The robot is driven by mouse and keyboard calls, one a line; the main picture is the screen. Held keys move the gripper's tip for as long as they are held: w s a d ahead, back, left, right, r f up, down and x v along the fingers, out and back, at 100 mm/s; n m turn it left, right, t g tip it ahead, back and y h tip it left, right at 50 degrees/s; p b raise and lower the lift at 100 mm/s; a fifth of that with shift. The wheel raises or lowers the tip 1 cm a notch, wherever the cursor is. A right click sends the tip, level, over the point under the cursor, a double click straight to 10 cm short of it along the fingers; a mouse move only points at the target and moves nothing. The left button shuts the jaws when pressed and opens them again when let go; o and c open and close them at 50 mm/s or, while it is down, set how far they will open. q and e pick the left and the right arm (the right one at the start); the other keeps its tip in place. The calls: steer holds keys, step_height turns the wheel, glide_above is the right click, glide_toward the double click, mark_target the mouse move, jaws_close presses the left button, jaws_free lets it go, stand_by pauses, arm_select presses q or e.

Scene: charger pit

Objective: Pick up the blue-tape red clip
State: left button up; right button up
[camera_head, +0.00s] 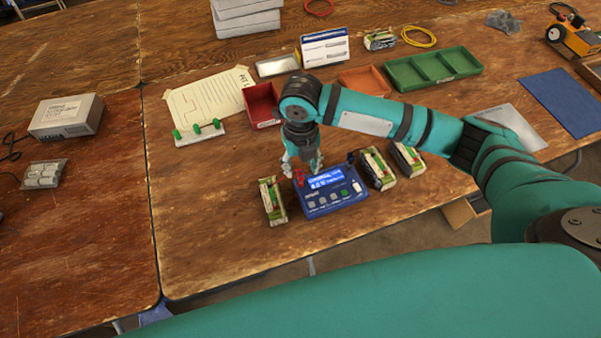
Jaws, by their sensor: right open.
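A small red clip (299,178) is at the back left corner of the blue charger (328,198). Blue tape on it cannot be made out at this size. My right gripper (302,170) points down right over the red clip, with its fingers open around or just behind it; I cannot tell whether they touch it. A small black clip (351,158) shows at the charger's back right corner. The charger's screen is lit. My left gripper is not in view.
Battery packs stand close by, one left of the charger (272,202) and two to its right (378,169) (408,159). A red bin (262,104) and a green tray (433,69) lie behind. The table's front left is clear.

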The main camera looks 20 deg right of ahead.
mark_target(301, 171)
step_height(301, 171, down, 5)
steer(key=shift+w+f+p, duration=0.1)
steer(key=shift+w+p, duration=0.05)
steer(key=shift+p, duration=0.3)
steer(key=shift+c, duration=0.4)
jaws_close()
